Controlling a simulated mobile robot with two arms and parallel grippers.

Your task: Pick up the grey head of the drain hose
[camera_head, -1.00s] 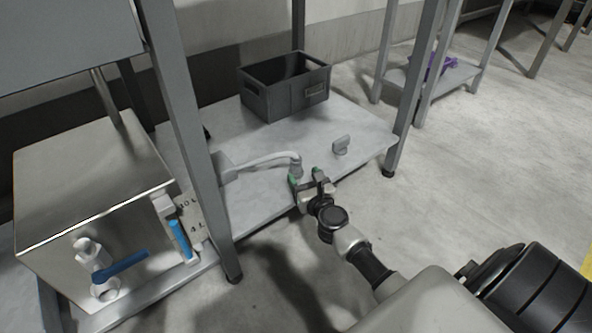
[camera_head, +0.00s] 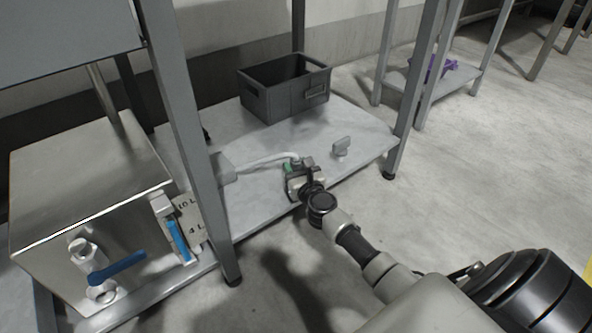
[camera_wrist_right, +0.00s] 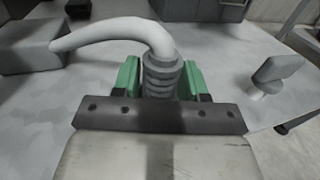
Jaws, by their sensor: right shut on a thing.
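The drain hose (camera_head: 262,161) is a pale tube that arches from a grey block on the lower shelf; it also shows in the right wrist view (camera_wrist_right: 112,30). Its ribbed grey head (camera_wrist_right: 162,78) stands upright at the hose's end. My right gripper (camera_head: 296,166) has its green-padded fingers on both sides of the head, shut on it, at the shelf. In the right wrist view the green fingers (camera_wrist_right: 161,80) flank the head closely. The head's lower end is hidden behind the gripper. My left gripper is not in view.
A dark grey crate (camera_head: 285,98) stands at the back of the shelf (camera_head: 226,118). A small grey knob-like piece (camera_head: 341,146) sits right of my gripper. A metal tank (camera_head: 85,190) with a blue-handled valve (camera_head: 118,268) is at left. A table leg (camera_head: 190,140) rises between them.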

